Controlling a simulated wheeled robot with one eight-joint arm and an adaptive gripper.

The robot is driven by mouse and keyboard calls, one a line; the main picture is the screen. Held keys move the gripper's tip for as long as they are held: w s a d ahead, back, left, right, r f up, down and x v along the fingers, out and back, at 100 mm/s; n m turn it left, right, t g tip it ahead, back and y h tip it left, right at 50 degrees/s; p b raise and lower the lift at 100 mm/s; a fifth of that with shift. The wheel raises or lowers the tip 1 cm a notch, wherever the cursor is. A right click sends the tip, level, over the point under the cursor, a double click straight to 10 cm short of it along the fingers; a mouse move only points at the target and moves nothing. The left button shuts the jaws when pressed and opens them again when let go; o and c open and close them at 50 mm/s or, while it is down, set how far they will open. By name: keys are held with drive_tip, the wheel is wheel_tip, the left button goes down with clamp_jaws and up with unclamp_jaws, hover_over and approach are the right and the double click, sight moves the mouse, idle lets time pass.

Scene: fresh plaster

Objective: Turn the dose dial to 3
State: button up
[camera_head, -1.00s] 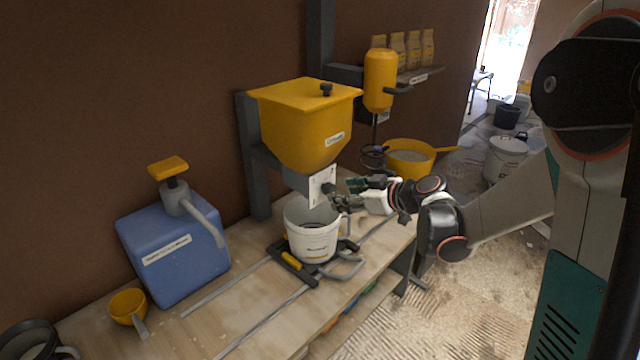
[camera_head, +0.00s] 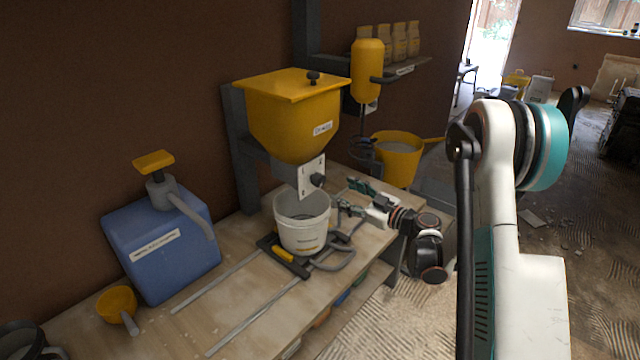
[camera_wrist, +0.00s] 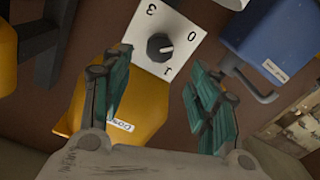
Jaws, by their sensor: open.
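The dose dial (camera_wrist: 159,47) is a round black knob on a white plate (camera_wrist: 178,22) marked 0, 3 and what looks like a 1, seen rotated in the wrist view. It also shows in the head view (camera_head: 317,180) below the yellow hopper (camera_head: 290,115). I cannot tell for sure which mark the knob points to. My gripper (camera_wrist: 160,95) is open and empty, its teal fingers apart. The knob appears beyond and between the fingertips in the wrist view, with no contact visible. In the head view my gripper (camera_head: 350,196) is to the right of the dial and slightly lower.
A white bucket (camera_head: 302,235) stands on a dark sliding carriage (camera_head: 286,262) under the hopper. A blue container (camera_head: 160,250) with a pump is at left. A yellow mixer (camera_head: 367,72) and yellow bucket (camera_head: 398,160) are behind my gripper.

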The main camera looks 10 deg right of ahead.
sight(322, 182)
drive_tip(key=b+x, duration=0.2)
drive_tip(key=x, duration=0.9)
drive_tip(key=shift+b, duration=0.35)
drive_tip(key=c, duration=1.1)
